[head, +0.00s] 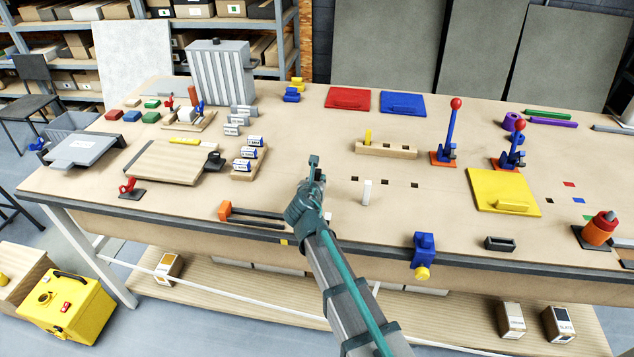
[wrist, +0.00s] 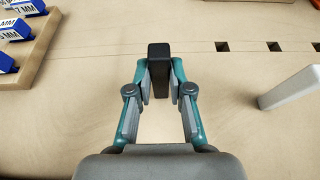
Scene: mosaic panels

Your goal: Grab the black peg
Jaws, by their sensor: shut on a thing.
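The black peg (wrist: 158,56) stands between the two fingertips of my gripper (wrist: 159,76) in the wrist view. The fingers touch it from both sides and are shut on it. In the head view my gripper (head: 315,168) is over the middle of the workbench, and its own fingers mostly hide the peg. I cannot tell whether the peg's lower end is still in a hole of the bench.
A white peg (head: 366,192) stands just right of my gripper, near a row of square holes (head: 384,182). A wooden block with a yellow peg (head: 386,149) lies behind. A rack of labelled blocks (head: 248,160) is at left. Orange-ended clamp bars (head: 250,213) lie near the front edge.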

